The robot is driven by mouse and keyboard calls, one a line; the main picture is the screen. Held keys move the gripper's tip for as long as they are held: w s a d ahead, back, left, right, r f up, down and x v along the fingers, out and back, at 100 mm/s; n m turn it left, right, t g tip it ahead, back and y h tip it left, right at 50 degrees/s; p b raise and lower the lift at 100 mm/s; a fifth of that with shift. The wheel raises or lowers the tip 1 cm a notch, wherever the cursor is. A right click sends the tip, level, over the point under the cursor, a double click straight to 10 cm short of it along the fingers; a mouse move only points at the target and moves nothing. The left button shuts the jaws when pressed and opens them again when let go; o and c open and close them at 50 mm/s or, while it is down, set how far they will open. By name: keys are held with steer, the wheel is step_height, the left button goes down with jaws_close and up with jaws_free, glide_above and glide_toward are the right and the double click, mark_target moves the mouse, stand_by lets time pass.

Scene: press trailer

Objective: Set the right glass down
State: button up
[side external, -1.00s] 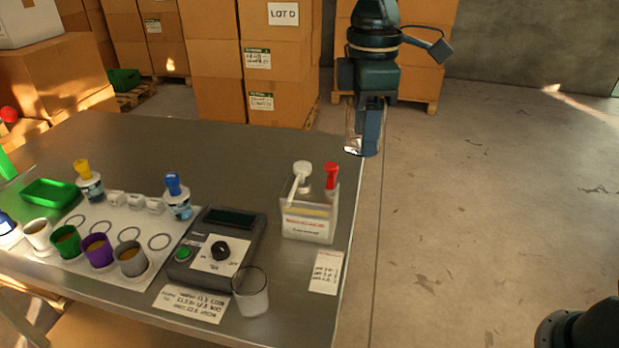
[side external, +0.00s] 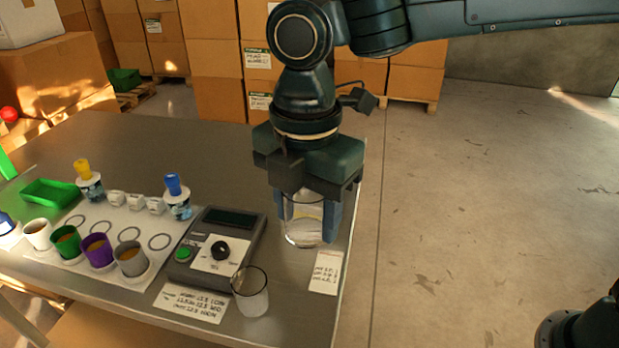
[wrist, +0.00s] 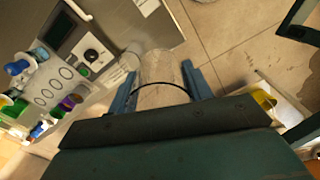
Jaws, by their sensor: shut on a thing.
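A clear glass (side external: 303,232) is between the two blue fingers of my gripper (side external: 309,216), which is shut on it. It is upright over the right side of the table, beyond the small card. I cannot tell from the side whether its base touches anything. In the wrist view the glass (wrist: 163,78) sits between the fingertips (wrist: 163,85), with its rim towards the camera. Another clear glass (side external: 250,293) stands near the table's front edge, below the grey device (side external: 222,246).
A small card (side external: 325,272) lies near the table's right edge, and a longer note (side external: 191,304) lies left of the standing glass. Several coloured cups and two capped bottles stand around a white mat (side external: 120,236). The floor (side external: 480,200) right of the table is open.

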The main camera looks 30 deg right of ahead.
steer(key=shift+f, duration=0.4)
glide_above(308, 317)
step_height(308, 317, down, 16)
steer(key=shift+r, duration=0.15)
stand_by(0.5)
steer(key=shift+f, duration=1.95)
steer(key=shift+f, duration=0.15)
steer(key=o, duration=1)
